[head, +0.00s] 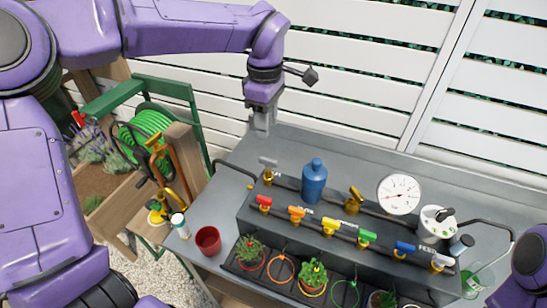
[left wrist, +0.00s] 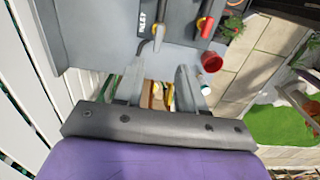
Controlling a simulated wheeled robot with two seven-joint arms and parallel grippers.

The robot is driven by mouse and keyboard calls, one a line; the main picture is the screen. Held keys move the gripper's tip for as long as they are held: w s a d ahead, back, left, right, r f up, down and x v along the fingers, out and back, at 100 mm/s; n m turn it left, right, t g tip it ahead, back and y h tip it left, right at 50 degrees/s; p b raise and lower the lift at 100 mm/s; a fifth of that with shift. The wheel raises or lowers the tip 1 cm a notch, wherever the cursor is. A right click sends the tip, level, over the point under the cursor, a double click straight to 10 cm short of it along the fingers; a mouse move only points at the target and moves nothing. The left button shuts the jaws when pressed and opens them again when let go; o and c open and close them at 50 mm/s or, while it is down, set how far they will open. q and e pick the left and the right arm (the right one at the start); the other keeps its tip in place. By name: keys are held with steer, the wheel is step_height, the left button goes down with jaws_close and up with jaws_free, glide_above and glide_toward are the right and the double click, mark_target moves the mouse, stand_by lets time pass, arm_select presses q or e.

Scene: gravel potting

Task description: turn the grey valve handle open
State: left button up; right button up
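The grey valve handle (head: 268,161) sits on a brass valve at the left end of the rear pipe on the grey bench. In the left wrist view the grey handle (left wrist: 159,38) shows beyond the fingertips, beside a white label. My left gripper (head: 262,128) hangs fingers down above the bench's back edge, behind the handle and apart from it. Its two fingers (left wrist: 162,68) are spread with nothing held between them. Of my right arm only a purple part shows at the lower right edge; its gripper is out of view.
A blue bottle (head: 314,182) stands right of the valve, then a brass fitting (head: 354,200) and a round gauge (head: 398,194). Coloured valves, including a red one (head: 264,201), line the front. A red pot (head: 208,240) stands at front left. The bench's back strip is clear.

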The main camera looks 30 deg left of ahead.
mark_target(268, 159)
arm_select(q)
steer(key=f+p, duration=0.1)
steer(key=f, duration=1)
steer(key=shift+w, duration=0.2)
jaws_close()
